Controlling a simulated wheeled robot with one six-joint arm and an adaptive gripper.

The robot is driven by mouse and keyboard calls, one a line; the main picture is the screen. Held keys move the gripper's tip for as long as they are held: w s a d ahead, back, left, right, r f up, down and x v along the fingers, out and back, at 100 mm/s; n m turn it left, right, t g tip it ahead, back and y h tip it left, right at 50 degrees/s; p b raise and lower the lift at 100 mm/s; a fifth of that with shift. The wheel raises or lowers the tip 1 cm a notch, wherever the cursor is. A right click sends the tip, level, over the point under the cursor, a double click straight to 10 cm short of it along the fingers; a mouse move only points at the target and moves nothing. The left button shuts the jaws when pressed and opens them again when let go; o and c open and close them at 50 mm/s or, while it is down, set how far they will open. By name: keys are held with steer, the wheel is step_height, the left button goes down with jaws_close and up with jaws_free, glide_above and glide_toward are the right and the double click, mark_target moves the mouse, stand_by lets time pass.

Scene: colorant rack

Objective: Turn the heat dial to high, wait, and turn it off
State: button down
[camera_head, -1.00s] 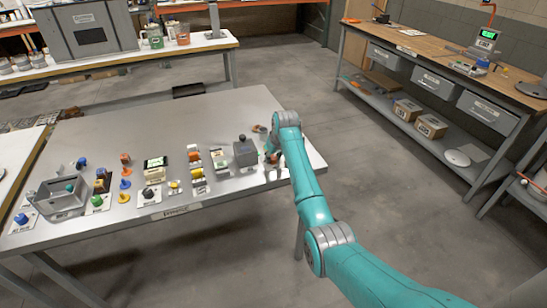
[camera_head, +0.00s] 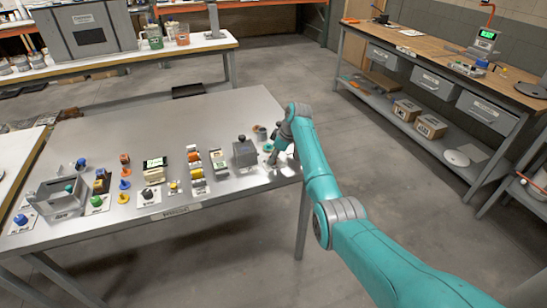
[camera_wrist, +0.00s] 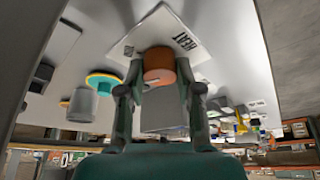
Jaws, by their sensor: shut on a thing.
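The heat dial (camera_wrist: 158,66) is an orange-brown round knob on a white plate (camera_wrist: 143,34) lettered HEAT. In the wrist view it sits between the two fingers of my gripper (camera_wrist: 160,78), which are closed on its sides. In the head view my gripper (camera_head: 277,158) is down at the right end of the grey metal table (camera_head: 215,112). The dial is too small and covered there to make out. No pointer or setting on the dial can be read.
A grey box with a dark knob (camera_head: 245,152) stands just left of my gripper. Several knobs and small devices line the table's front. The table's back half is clear.

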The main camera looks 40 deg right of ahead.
steer(key=shift+n+g+y, duration=0.3)
steer(key=shift+n+y, duration=0.1)
steer(key=shift+n, duration=0.8)
steer(key=c, duration=0.8)
jaws_free()
steer(key=shift+d, duration=0.1)
steer(key=shift+o, duration=0.2)
steer(key=v, duration=1.2)
steer(key=shift+s+f, duration=0.1)
